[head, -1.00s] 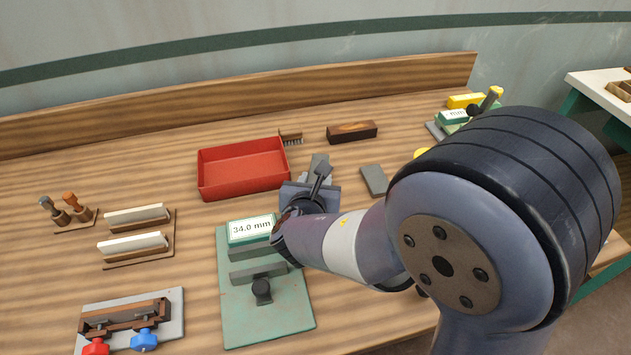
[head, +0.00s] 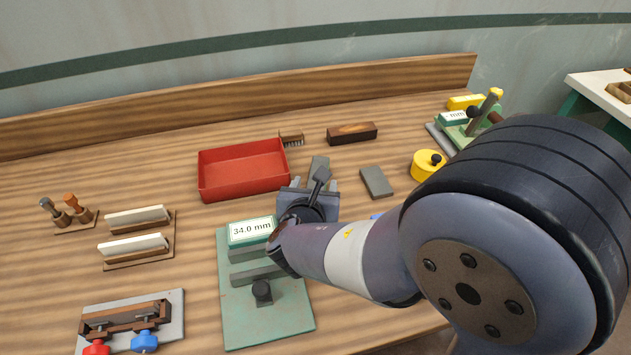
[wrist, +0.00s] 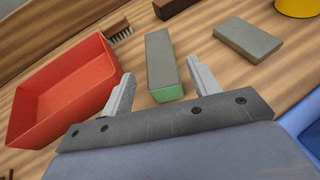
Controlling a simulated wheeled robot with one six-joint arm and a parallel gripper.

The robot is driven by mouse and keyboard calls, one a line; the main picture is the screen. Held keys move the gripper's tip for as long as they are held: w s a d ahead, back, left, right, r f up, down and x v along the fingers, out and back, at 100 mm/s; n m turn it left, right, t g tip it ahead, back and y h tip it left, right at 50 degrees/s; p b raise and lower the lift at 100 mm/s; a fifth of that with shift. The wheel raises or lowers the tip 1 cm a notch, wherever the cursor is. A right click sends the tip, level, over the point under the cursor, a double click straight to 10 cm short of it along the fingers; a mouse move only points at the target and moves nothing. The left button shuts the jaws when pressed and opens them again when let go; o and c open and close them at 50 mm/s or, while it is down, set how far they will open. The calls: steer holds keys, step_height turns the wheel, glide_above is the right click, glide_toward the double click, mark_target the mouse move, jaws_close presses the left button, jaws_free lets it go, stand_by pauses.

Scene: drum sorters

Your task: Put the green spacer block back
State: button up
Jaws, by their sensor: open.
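The green spacer block (wrist: 162,65) lies on the bench in the wrist view, with a grey top and a green end face towards my gripper. In the head view only its grey far part (head: 318,165) shows; my gripper hides the rest. My gripper (wrist: 160,82) is open, its two fingers spread on either side of the block's near end. No contact between fingers and block is visible. In the head view my gripper (head: 308,190) is just right of the red tray.
The red tray (head: 243,170) stands close on the left. A grey flat block (head: 376,182) lies to the right, and a yellow round tin (head: 428,166) beyond it. A brush (head: 291,139) and a dark wooden block (head: 352,133) lie behind. A green fixture (head: 268,318) labelled 34.0 mm is in front.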

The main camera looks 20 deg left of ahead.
steer(key=p+v, duration=0.1)
steer(key=v, duration=0.9)
steer(key=shift+f, duration=0.1)
steer(key=b+x, duration=0.1)
steer(key=x, duration=1.1)
steer(key=shift+b, duration=0.3)
steer(key=shift+r+p, duration=0.35)
steer(key=shift+r, duration=0.45)
